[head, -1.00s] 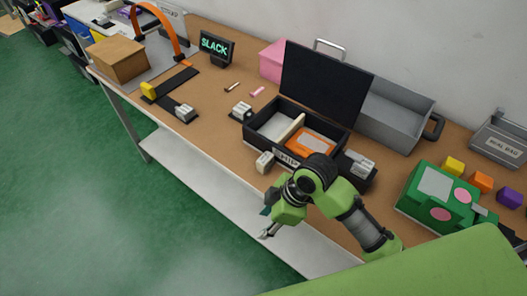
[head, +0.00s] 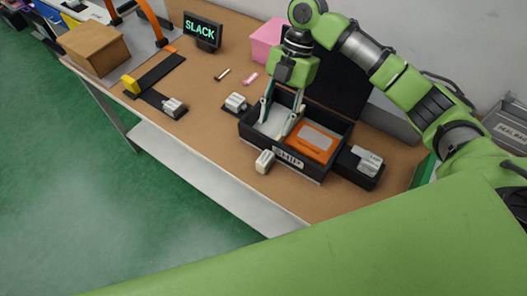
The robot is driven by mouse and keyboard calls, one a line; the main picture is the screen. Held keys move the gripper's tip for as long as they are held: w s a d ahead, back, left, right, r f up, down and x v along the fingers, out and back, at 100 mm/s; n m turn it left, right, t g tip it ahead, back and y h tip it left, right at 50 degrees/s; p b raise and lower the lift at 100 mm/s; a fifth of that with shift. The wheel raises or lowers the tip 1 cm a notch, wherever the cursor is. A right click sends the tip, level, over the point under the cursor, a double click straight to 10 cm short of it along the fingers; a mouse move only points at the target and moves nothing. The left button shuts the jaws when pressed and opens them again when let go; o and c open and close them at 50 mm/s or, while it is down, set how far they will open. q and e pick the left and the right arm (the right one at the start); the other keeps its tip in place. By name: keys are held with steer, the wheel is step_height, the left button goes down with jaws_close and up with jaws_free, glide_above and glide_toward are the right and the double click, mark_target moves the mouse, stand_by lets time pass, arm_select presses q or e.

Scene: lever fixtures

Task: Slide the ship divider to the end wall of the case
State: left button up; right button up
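The black case (head: 313,178) with a "SHIP" label stands open on the bench, its dark lid up at the back. An orange item (head: 314,142) lies in its right part, and a pale grey surface shows in its left part. The cream divider (head: 288,131) stands across the case between them, mostly covered by a finger. My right gripper (head: 276,125) reaches down into the left part from above. Its fingers are spread apart, the right one at the divider; I cannot tell whether they touch. My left gripper is out of view.
Grey-white lever blocks stand left of the case (head: 236,102), in front (head: 265,161) and right (head: 367,160). A pink box (head: 267,42) and a SLACK sign (head: 203,31) are behind and left.

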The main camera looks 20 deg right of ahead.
mark_target(265, 157)
steer(key=x, duration=0.4)
steer(key=p+x, duration=0.1)
steer(key=x, duration=0.3)
steer(key=p+x, duration=0.1)
steer(key=x, duration=0.3)
steer(key=shift+s, duration=0.25)
steer(key=shift+a+f, duration=0.15)
steer(key=shift+f, duration=0.35)
jaws_close()
